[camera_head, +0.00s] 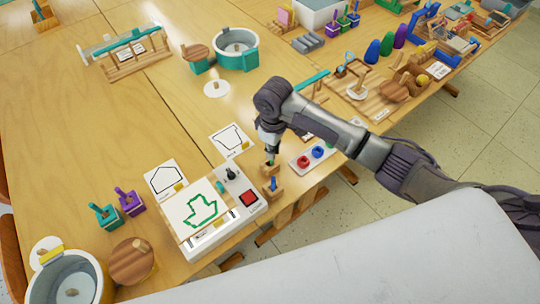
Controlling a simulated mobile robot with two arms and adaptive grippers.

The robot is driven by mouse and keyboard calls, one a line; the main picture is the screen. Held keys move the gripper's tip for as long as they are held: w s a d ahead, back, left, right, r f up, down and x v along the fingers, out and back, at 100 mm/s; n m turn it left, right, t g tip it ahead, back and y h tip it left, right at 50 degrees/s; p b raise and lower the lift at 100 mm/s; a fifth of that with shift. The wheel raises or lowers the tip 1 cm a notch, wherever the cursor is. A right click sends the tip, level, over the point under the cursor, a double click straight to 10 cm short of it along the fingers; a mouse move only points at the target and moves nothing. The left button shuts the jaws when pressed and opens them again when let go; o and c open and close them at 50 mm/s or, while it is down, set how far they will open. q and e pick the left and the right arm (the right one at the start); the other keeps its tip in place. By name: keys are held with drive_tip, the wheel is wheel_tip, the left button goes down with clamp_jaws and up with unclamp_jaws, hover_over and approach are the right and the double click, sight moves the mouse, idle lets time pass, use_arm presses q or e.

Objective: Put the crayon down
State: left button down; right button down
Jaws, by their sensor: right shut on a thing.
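My right gripper (268,148) reaches in from the right and points down near the table's front edge. It is shut on a crayon (269,161), of which only a small dark green part shows below the fingers. The crayon is roughly upright, right at a small wooden holder (272,170); I cannot tell whether it is inside or just above it. Another wooden holder (272,194) with a blue crayon (273,183) stands just in front. A white drawing board (197,212) with a green boat-like outline lies to the left. My left gripper is not in view.
A control panel with a red button (249,198) and a dark knob (231,174) adjoins the drawing board. A white strip with red and blue rings (317,152) lies right of the gripper. Shape cards (231,139) lie behind. The table's left middle is clear.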

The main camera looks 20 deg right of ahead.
drive_tip(key=shift+w+a+f+p, duration=0.1)
drive_tip(key=shift+w+f, duration=0.05)
drive_tip(key=shift+f, duration=0.6)
drive_tip(key=shift+w+a+f+p, duration=0.1)
drive_tip(key=shift+f, duration=0.7)
drive_tip(key=shift+w+a+f+p, duration=0.1)
drive_tip(key=shift+w+f, duration=0.05)
drive_tip(key=shift+f, duration=0.6)
drive_tip(key=shift+f, duration=0.15)
drive_tip(key=c, duration=1.2)
unclamp_jaws()
wheel_tip(320, 180, up, 12)
drive_tip(key=shift+r+b, duration=0.2)
drive_tip(key=shift+b, duration=0.1)
